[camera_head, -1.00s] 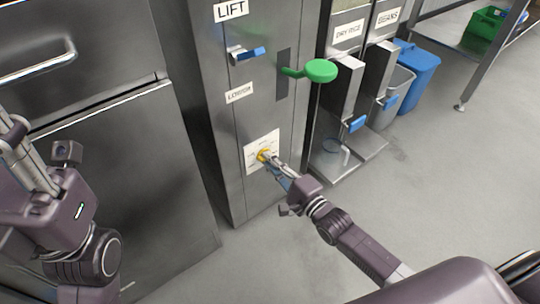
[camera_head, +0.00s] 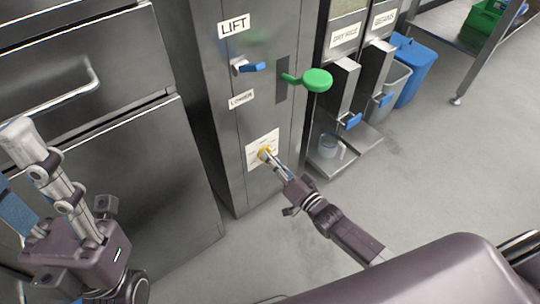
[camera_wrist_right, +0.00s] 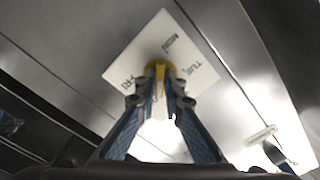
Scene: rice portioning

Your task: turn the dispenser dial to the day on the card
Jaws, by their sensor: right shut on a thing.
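The yellow dial (camera_head: 264,153) sits on a white plate (camera_head: 270,138) low on the steel cabinet front. My right gripper (camera_head: 267,155) is shut on the dial. In the wrist view the right gripper (camera_wrist_right: 161,80) has its fingers on either side of the dial (camera_wrist_right: 160,67). MON, TUE and FRI show on the plate (camera_wrist_right: 128,55); the fingers cover its lower part. I cannot tell where the dial points. I see no separate day card. My left gripper (camera_head: 15,165) is at the left edge, away from the dial, partly cut off.
Dispensers with blue handles (camera_head: 349,121) stand to the right, a clear vessel (camera_head: 328,147) under one. Bins (camera_head: 413,70) stand beyond. The floor at right is clear.

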